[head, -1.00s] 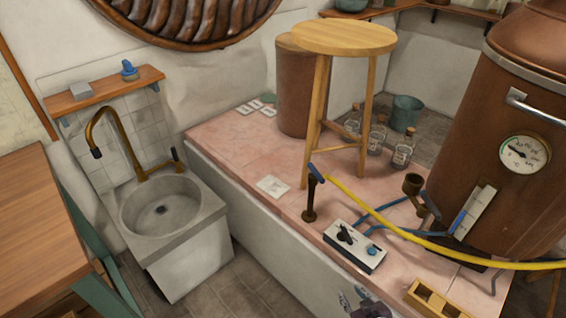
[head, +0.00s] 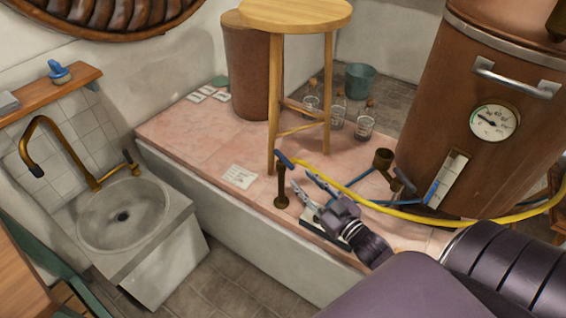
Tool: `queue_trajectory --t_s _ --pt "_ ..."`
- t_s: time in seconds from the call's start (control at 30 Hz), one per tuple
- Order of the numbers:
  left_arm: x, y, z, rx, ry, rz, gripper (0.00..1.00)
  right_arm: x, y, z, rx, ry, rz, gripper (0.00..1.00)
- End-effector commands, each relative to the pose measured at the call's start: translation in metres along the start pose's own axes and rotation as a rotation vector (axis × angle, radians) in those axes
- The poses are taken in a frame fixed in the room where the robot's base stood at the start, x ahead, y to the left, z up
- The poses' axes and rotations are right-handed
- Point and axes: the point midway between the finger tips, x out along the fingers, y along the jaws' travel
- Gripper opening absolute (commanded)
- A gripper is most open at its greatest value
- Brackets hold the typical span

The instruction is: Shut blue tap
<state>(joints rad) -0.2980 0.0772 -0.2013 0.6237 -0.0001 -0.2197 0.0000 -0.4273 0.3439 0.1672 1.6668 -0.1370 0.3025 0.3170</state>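The blue tap is a brass post with a blue lever (head: 284,158) on top. It stands upright on the pink tiled platform, left of the copper boiler, and the lever lies slantwise. My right gripper (head: 301,180) reaches in from the lower right. Its two fingers are spread apart and empty, pointing up and left toward the post. In the picture the tips are just right of the post and below the lever; whether they touch it cannot be told. My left gripper is not in view.
A yellow hose (head: 420,217) runs from near the lever past the copper boiler (head: 450,110). A wooden stool (head: 297,14) stands behind the tap. A control box (head: 318,222) is mostly hidden by my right gripper. A stone sink (head: 122,215) is at left. Platform left of the tap is mostly clear.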

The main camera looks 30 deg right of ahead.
Motion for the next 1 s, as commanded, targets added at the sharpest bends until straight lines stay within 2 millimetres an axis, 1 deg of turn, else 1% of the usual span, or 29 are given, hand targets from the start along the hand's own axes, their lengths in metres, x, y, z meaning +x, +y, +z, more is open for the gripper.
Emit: queue_trajectory --t_s 0.07,0.17,0.4,0.6,0.8,1.0 --pt "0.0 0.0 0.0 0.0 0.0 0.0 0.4 0.002 0.002 -0.004 -0.002 0.016 -0.003 0.31" --pt "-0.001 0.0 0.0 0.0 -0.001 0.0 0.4 0.01 0.002 -0.006 -0.002 0.021 -0.003 0.31" --pt "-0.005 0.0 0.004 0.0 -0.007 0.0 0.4 0.045 0.002 -0.007 -0.003 0.019 -0.002 0.31" --pt "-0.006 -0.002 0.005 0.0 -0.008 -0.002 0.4 0.068 0.002 -0.006 -0.001 0.017 -0.002 0.31" --pt "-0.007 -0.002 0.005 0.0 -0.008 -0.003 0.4 0.078 0.002 -0.005 -0.002 0.016 -0.002 0.31" --pt "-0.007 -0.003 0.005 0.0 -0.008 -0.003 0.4 0.078 0.001 -0.005 -0.002 0.015 -0.003 0.31"
